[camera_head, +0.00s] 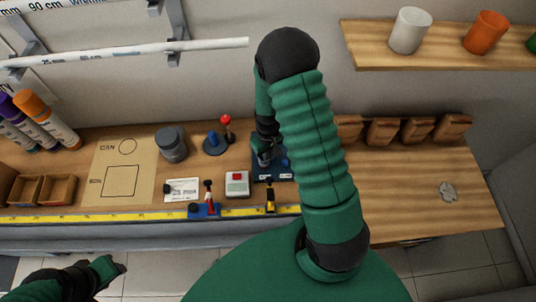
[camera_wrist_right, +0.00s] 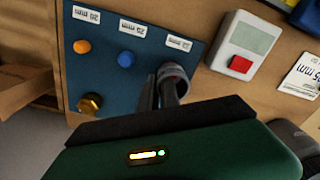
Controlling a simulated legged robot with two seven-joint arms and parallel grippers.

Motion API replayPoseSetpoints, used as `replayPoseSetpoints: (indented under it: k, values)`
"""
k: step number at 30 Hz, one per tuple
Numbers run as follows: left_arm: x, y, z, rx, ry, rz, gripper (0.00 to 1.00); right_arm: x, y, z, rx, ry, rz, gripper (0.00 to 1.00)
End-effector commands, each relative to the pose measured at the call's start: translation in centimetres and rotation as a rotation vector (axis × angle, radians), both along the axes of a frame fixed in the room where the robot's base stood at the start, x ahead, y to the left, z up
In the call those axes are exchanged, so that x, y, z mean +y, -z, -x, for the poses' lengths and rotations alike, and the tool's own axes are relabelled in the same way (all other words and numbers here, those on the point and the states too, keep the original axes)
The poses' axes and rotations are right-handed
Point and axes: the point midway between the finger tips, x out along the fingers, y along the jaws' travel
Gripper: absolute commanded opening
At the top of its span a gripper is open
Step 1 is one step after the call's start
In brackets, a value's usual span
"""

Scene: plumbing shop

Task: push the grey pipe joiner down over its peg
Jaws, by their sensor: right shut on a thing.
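The grey pipe joiner (camera_wrist_right: 174,74) is a short tube, held between the fingers of my right gripper (camera_wrist_right: 161,92) in the right wrist view. It is at the blue peg board (camera_wrist_right: 100,58), below the label at the board's right end. Its peg is hidden, so I cannot tell how far down the joiner sits. An orange peg (camera_wrist_right: 82,46) and a blue peg (camera_wrist_right: 125,59) stand bare on the board. In the head view my right gripper (camera_head: 263,152) is over the board (camera_head: 272,178), partly hidden by my arm. My left gripper (camera_head: 112,266) is low at the left, clear of the bench.
A brass hex piece (camera_wrist_right: 90,103) is on the board. A grey box with a red button (camera_head: 237,183) stands just left of it. A red-knobbed stand (camera_head: 226,127) and a grey canister (camera_head: 172,144) are farther left. The bench right of my arm is mostly clear.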

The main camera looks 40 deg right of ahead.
Motion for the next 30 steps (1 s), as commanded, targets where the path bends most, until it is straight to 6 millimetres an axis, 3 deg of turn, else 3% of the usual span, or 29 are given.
replayPoseSetpoints:
  k: [3, 4, 9, 19, 23, 30]
  values:
    - [0.0, 0.4, 0.0, 0.000, 0.000, 0.000, 0.36, 0.0, 0.5, 0.0, 0.000, 0.000, 0.000, 0.00]
    - [0.0, 0.3, 0.0, 0.000, 0.000, 0.000, 0.36, 0.0, 0.4, 0.0, 0.000, 0.000, 0.000, 0.09]
    - [0.0, 0.3, 0.0, 0.000, 0.000, 0.000, 0.36, 0.0, 0.4, 0.0, 0.000, 0.000, 0.000, 0.31]
    - [0.0, 0.3, 0.0, 0.000, 0.000, 0.000, 0.36, 0.0, -0.2, -0.1, -0.001, 0.000, 0.000, 0.32]
    - [0.0, 0.6, 0.0, 0.000, 0.000, 0.000, 0.36, -0.1, -2.6, -0.2, -0.006, -0.001, 0.002, 0.32]
    - [0.0, 1.2, 0.0, 0.000, 0.000, 0.000, 0.36, -0.1, -9.7, -0.3, -0.008, -0.002, 0.002, 0.32]
